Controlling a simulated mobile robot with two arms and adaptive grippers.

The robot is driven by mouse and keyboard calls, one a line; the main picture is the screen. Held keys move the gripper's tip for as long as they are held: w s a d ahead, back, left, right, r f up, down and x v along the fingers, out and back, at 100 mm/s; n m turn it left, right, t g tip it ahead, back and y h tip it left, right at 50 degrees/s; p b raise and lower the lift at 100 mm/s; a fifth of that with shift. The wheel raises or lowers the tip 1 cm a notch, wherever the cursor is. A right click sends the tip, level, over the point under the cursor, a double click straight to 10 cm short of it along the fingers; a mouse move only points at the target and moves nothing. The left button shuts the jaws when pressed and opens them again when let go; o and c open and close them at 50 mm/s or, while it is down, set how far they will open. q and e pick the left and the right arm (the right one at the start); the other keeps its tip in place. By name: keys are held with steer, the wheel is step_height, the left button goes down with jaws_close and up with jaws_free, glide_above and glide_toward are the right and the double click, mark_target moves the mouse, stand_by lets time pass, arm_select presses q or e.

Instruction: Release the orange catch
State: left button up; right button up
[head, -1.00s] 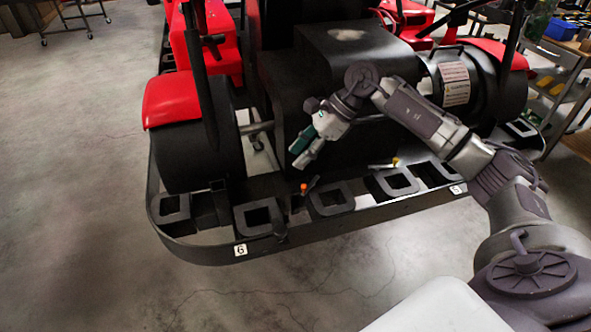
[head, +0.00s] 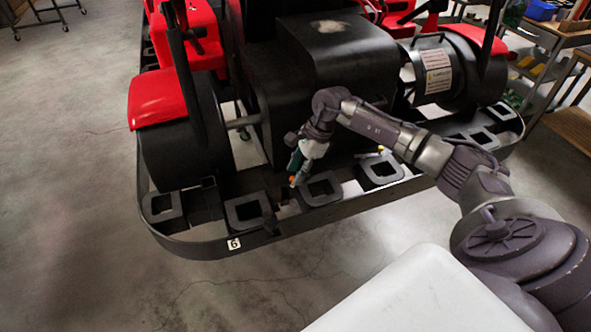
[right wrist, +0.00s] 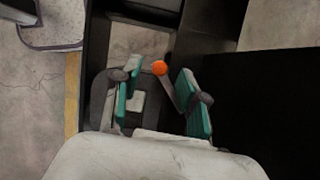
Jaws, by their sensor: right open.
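The orange catch is a small lever with a round orange knob (right wrist: 160,68) on the kart's rear bumper frame. In the right wrist view its grey stem slants down between the two green finger pads of my right gripper (right wrist: 165,98), which is open with a gap on both sides. In the head view the orange knob (head: 292,180) shows small at the tip of my right gripper (head: 297,172), low over the bumper, and the fingers partly hide it. My left gripper is not in view.
The black bumper rail (head: 330,216) with several square brackets runs around the kart's rear. The black rear housing (head: 335,70) stands close behind my gripper. Concrete floor (head: 70,230) is open at left.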

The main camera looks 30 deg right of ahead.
steer(key=shift+a+f, duration=0.25)
steer(key=shift+f, duration=0.3)
jaws_close()
